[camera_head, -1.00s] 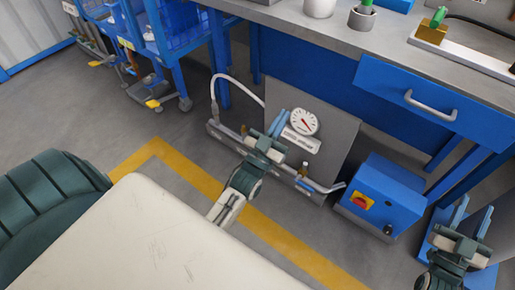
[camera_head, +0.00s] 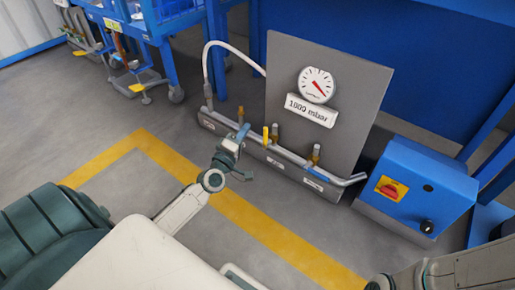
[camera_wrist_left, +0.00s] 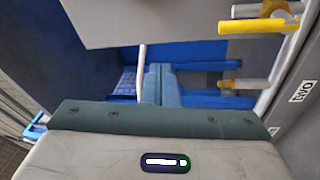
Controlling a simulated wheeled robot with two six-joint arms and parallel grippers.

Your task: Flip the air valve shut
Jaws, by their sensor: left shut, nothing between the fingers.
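A grey pipe manifold (camera_head: 291,158) runs along the foot of a grey panel, with small brass valves on it. A yellow valve handle (camera_head: 266,138) stands upright at its middle; another brass valve (camera_head: 316,155) is farther right. I cannot tell which is the air valve. My left gripper (camera_head: 241,134), with blue fingers, is shut and empty, just left of the yellow handle and in front of the pipe. In the left wrist view its fingers (camera_wrist_left: 160,84) are together, and yellow handles (camera_wrist_left: 252,26) show at the right, apart from them. My right gripper is out of frame.
A gauge (camera_head: 315,85) and a "1000 mbar" display (camera_head: 311,111) are on the panel (camera_head: 355,80). A blue box (camera_head: 425,185) with a red switch stands at the right. A white hose (camera_head: 208,60) arches at the left. The floor in front is clear.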

